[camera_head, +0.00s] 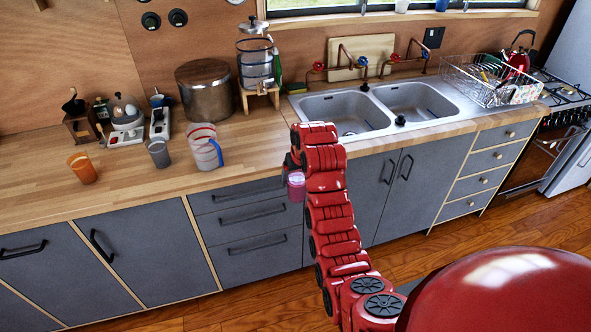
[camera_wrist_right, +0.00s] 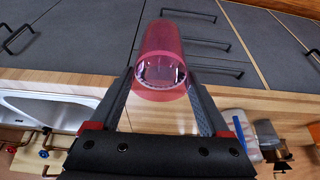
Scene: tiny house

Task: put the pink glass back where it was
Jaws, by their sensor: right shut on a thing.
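The pink glass (camera_head: 296,187) shows just left of my right gripper (camera_head: 293,172) in the head view, in front of the drawers and near the counter's front edge. In the right wrist view the same pink glass (camera_wrist_right: 163,62) sits between the two fingers of my right gripper (camera_wrist_right: 163,90), which is shut on it. My red right arm hides part of the gripper in the head view. My left gripper does not show.
On the wooden counter (camera_head: 120,190) stand an orange cup (camera_head: 82,168), a grey cup (camera_head: 159,153) and a clear measuring jug (camera_head: 205,150). A metal pot (camera_head: 206,90) and a drink dispenser (camera_head: 256,65) stand behind. The double sink (camera_head: 345,112) lies to the right, with a dish rack (camera_head: 490,82) beyond.

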